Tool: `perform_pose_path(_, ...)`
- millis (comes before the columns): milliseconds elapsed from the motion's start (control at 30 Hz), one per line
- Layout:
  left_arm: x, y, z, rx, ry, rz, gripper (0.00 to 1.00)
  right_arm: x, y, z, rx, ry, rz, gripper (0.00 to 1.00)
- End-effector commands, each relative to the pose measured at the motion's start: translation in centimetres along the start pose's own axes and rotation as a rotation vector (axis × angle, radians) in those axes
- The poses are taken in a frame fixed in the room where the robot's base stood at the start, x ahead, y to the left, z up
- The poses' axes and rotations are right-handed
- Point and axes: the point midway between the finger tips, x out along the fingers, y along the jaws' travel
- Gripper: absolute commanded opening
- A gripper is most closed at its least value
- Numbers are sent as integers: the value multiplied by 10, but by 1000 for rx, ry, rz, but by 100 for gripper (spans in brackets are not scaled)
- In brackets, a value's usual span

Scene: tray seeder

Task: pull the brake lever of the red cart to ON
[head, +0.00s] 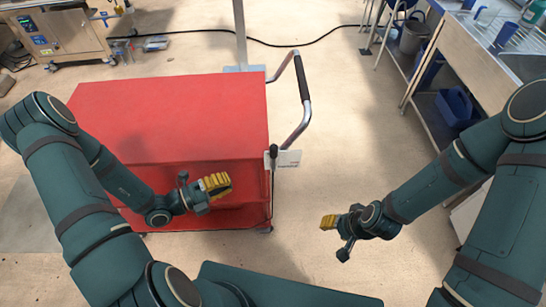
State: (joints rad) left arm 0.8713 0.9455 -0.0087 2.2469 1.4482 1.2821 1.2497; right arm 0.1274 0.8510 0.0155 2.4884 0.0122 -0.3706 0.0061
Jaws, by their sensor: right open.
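The red cart (180,110) stands in front of me, its flat red top facing up. Its brake lever (273,175) is a thin dark rod with a black knob, upright at the cart's right near corner. A white label plate (289,158) sits just right of the lever; its writing is too small to read. My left gripper (217,186), with yellow fingers, is left of the lever, in front of the cart's near side and apart from the lever. Its finger gap cannot be made out. My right gripper (329,222) is open and empty over the floor, right of and nearer than the lever.
The cart's push handle (304,80), a bent metal tube with a black grip, rises at its right side. A grey post (240,35) stands behind the cart. A workbench (480,40) with a blue caddy (454,107) below lines the right. Floor right of the cart is clear.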

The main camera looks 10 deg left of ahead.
Motion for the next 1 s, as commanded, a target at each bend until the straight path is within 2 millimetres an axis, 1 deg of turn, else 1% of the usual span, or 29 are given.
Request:
perform_pose_path(33, -3, -2, 5, -18, -28, -9, 0, -2, -1, 0, 0, 0, 0, 47)
perform_pose_path(133, -5, -3, 10, -34, -52, -18, 0, -2, -1, 0, 0, 1, 0, 47)
perform_pose_path(433, -4, -3, 10, -34, -51, -19, 0, -1, -1, 0, 0, 0, 0, 47)
perform_pose_path(567, 3, -3, 10, -33, -49, -20, 0, -1, 0, 0, 0, 0, 0, 47)
perform_pose_path(667, 16, -4, 10, -33, -47, -20, 0, -1, 0, 0, 0, -1, 0, 47)
perform_pose_path(1000, 82, -5, 13, -33, -45, -21, 0, 2, 1, 1, -1, -3, 0, 47)
